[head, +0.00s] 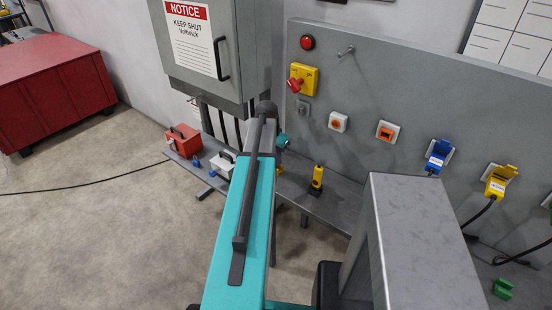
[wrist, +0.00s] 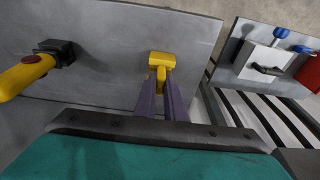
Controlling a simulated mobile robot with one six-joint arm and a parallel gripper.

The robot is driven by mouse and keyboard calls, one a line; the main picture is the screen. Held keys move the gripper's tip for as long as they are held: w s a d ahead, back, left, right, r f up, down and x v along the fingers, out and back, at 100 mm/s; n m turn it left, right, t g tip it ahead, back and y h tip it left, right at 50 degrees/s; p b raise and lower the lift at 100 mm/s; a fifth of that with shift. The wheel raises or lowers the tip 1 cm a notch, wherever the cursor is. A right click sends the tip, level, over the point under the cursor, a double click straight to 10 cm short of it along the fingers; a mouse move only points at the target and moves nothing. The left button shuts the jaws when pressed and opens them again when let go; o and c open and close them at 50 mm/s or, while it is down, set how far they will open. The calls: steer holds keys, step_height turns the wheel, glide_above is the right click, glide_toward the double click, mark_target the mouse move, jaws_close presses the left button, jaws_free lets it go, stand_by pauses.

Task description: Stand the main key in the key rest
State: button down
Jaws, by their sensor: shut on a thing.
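My gripper (wrist: 160,88) is shut on a yellow T-shaped piece, which I take to be the main key (wrist: 160,60). Its broad yellow head shows at the fingertips in the wrist view, over the grey shelf. A small bit of yellow also shows below the wrist in the head view (head: 279,170). The fingers hide the rest of the key, and I cannot tell whether it touches the shelf. I cannot make out the key rest for certain in either view.
A yellow tool with a black end (head: 317,178) stands on the shelf (head: 335,200) near my gripper; it also shows in the wrist view (wrist: 25,75). A white box (head: 222,164) and red box (head: 183,141) sit left. The panel (head: 400,90) rises behind.

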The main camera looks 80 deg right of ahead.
steer(key=shift+f, duration=0.15)
steer(key=c, duration=1.7)
jaws_free()
steer(key=shift+c, duration=0.2)
steer(key=shift+s+d+p+v, duration=0.2)
steer(key=shift+p+v, duration=0.6)
steer(key=shift+v, duration=0.65)
steer(key=shift+s+d+p+v, duration=0.1)
steer(key=shift+d+p+v, duration=0.2)
steer(key=shift+p+v, duration=0.85)
steer(key=shift+s+d+p+v, duration=0.15)
steer(key=shift+d+p+v, duration=0.2)
steer(key=shift+v, duration=1.45)
steer(key=shift+a, duration=0.1)
